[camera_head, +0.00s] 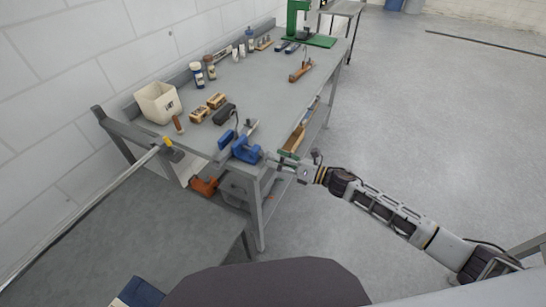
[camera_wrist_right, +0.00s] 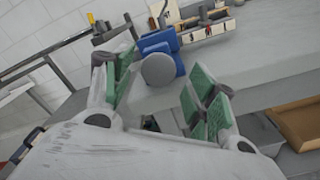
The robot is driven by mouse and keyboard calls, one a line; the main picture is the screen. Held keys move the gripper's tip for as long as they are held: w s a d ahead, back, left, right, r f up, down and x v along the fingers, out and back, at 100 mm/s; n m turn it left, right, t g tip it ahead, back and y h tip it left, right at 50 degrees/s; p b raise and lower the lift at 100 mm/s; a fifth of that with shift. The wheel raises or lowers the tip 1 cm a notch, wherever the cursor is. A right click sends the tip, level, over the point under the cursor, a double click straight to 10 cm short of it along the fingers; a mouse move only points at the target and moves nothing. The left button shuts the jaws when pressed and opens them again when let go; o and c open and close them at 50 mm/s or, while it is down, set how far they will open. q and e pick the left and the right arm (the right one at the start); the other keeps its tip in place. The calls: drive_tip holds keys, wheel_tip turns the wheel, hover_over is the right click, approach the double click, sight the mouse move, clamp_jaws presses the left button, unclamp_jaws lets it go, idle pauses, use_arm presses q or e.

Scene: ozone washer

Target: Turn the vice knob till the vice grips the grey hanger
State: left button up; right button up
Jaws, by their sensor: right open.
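The blue vice (camera_head: 246,151) is fixed at the near corner of the grey workbench, and its blue body also shows in the right wrist view (camera_wrist_right: 160,44). Its round grey knob (camera_wrist_right: 158,69) faces the wrist camera. A thin grey piece (camera_head: 252,127), likely the hanger, stands up at the vice jaws; I cannot tell whether the jaws touch it. My right gripper (camera_head: 284,161) is beside the vice, open and empty. In the wrist view its green-padded fingers lie on either side of the knob, apart from it. My left gripper is not in view.
On the workbench (camera_head: 250,82) stand a cream bin (camera_head: 158,102), wooden brushes (camera_head: 217,100), a dark block (camera_head: 224,114) and bottles (camera_head: 197,76). An orange clamp (camera_head: 204,187) is at the bench's near end. A wooden tray (camera_head: 293,139) lies below the top. Floor at right is clear.

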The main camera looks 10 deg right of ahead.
drive_tip(key=shift+v, duration=1.9)
drive_tip(key=shift+r, duration=0.1)
